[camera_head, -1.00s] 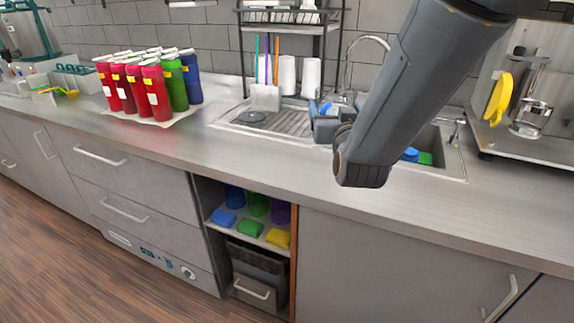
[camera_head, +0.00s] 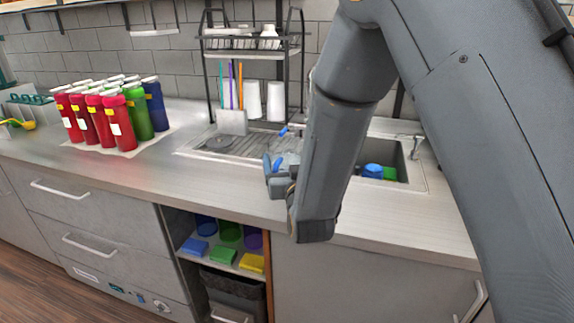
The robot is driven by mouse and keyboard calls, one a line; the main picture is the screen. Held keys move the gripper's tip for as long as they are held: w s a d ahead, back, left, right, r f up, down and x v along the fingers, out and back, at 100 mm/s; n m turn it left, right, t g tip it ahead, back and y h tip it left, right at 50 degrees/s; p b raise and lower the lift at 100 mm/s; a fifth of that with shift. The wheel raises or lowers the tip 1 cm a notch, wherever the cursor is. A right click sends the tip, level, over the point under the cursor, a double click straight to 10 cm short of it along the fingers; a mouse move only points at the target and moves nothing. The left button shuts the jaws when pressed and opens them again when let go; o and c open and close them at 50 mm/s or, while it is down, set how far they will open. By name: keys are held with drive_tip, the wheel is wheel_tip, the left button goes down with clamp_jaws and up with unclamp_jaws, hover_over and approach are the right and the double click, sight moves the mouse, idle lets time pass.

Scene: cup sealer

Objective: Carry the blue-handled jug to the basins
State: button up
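My gripper (camera_head: 279,180) is in front of the sink, over the counter's front part, left of my forearm. Small blue parts (camera_head: 277,162) show at its fingers, and another blue piece (camera_head: 284,131) shows just beyond. A pale, see-through shape seems to lie between them. I cannot tell whether these are the jug and its handle, or whether the fingers are closed on it. The sink basin (camera_head: 404,150) is to the right, partly behind my arm. Blue and green things (camera_head: 373,171) lie in it. My arm hides the basin's left part.
A drainboard (camera_head: 190,150) and a black rack (camera_head: 207,75) stand behind the gripper. Red, green and blue bottles (camera_head: 118,122) stand on a white mat at left. An open shelf below holds cups and coloured sponges (camera_head: 223,255). The tap (camera_head: 417,141) is at right.

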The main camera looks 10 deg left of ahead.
drive_tip(key=shift+f, duration=0.75)
drive_tip(key=shift+f, duration=0.1)
drive_tip(key=o, duration=1.7)
drive_tip(key=shift+f, duration=0.1)
drive_tip(key=shift+r, duration=0.2)
drive_tip(key=b+v, duration=0.3)
drive_tip(key=v, duration=0.9)
